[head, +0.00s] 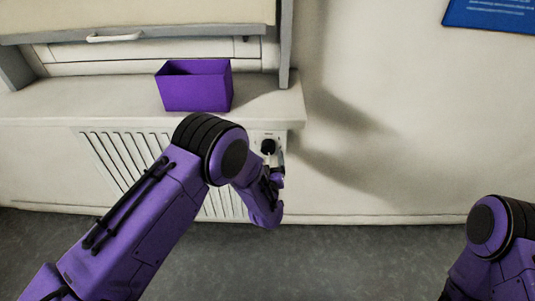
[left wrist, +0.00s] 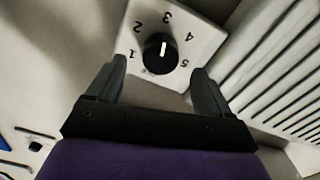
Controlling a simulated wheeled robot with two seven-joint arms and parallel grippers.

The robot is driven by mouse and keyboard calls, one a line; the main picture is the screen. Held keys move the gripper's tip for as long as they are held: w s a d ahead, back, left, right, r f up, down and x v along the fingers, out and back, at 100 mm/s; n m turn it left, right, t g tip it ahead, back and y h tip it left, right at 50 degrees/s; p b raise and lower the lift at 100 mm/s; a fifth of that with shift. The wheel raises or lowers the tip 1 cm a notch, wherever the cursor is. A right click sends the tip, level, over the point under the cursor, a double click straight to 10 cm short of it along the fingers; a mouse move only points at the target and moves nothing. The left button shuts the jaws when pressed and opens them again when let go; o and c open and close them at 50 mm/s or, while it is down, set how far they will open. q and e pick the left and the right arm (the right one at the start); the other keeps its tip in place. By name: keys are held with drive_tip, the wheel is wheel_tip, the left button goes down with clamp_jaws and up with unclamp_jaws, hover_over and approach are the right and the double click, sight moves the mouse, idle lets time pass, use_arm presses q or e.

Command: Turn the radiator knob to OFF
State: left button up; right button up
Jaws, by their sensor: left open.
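The radiator knob (left wrist: 160,56) is a round black dial with a white mark, on a pale plate (left wrist: 203,39) numbered 1 to 5. In the left wrist view the mark points up, close to the 3; small lettering below the knob is too faint to read. In the head view the knob (head: 268,146) sits at the radiator's right end. My left gripper (left wrist: 158,86) is open, its two fingers apart and empty, just short of the knob, which lies ahead between them. In the head view my left gripper (head: 275,174) is partly hidden by my arm. My right gripper is out of view.
The slatted radiator (head: 120,155) is left of the knob, beneath a pale ledge (head: 60,102) that overhangs it. A purple open box (head: 196,90) stands on the ledge. A blue sign (head: 492,14) hangs on the wall. Wall and floor to the right look clear.

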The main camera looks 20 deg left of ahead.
sight(268, 151)
use_arm(q)
drive_tip(key=x, duration=0.4)
drive_tip(key=shift+w+a, duration=0.15)
drive_tip(key=shift+w, duration=0.1)
drive_tip(key=c, duration=1)
drive_tip(key=shift+c, duration=0.2)
drive_tip(key=shift+f, duration=0.1)
